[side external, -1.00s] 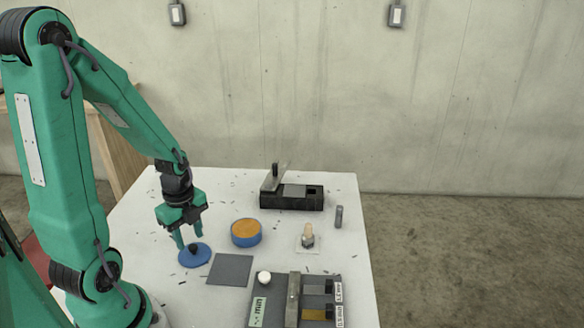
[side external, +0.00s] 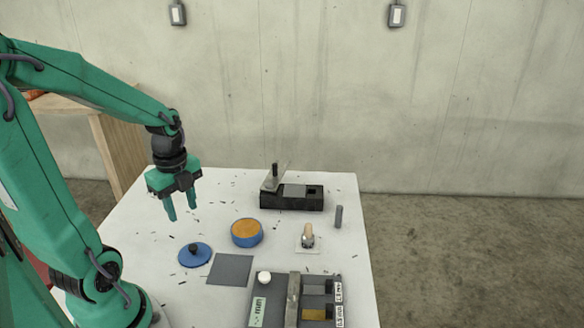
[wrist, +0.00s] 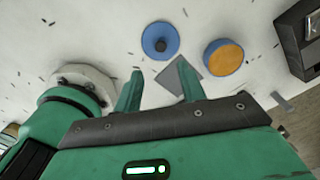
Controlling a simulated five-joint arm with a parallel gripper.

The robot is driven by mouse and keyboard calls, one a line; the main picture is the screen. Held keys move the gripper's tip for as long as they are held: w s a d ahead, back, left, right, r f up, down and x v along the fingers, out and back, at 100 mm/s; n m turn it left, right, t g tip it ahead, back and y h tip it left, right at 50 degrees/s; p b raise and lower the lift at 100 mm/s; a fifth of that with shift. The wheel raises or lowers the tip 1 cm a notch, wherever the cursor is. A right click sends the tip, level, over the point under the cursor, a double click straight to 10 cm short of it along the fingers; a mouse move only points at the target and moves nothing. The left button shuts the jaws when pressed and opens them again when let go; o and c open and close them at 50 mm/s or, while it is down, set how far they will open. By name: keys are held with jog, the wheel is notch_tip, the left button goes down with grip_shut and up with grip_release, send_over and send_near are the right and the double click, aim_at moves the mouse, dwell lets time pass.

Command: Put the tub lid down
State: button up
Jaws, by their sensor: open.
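The blue tub lid (side external: 200,258) with its dark knob lies flat on the white table, left of the grey square mat. It also shows in the wrist view (wrist: 152,46). The blue tub (side external: 247,234) stands open, with orange contents, to the right of and behind the lid; it also shows in the wrist view (wrist: 224,58). My gripper (side external: 182,214) is open and empty, raised above the table and clear of the lid. Its two fingers also show in the wrist view (wrist: 160,88).
The grey mat (side external: 230,270) lies in front of the tub. A black box with a tilted flap (side external: 291,200) stands at the back. A wooden-handled tool (side external: 308,237), a grey cylinder (side external: 338,216) and a dark tray (side external: 265,308) with a white ball (side external: 263,277) are to the right. Dark scraps are scattered about.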

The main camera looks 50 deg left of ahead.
dwell(0.6)
jog(key=w+d+r+n+t, duration=0.1)
jog(key=d+r+n+t, duration=0.4)
jog(key=d+r+n, duration=0.5)
jog(key=d+n, duration=0.1)
jog(key=n, duration=0.2)
jog(key=shift+w+d+r+n, duration=0.2)
jog(key=shift+r+n, duration=0.05)
jog(key=shift+n, duration=0.15)
jog(key=shift+o, duration=0.2)
jog(key=shift+s+d+r+n+t, duration=0.15)
jog(key=shift+d+r+n, duration=0.2)
jog(key=shift+n, duration=0.15)
jog(key=shift+s+d+r+n+t, duration=0.1)
jog(key=shift+d+r+n+t, duration=0.1)
jog(key=shift+d+n, duration=0.25)
jog(key=shift+o, duration=0.4)
jog(key=shift+a, duration=0.15)
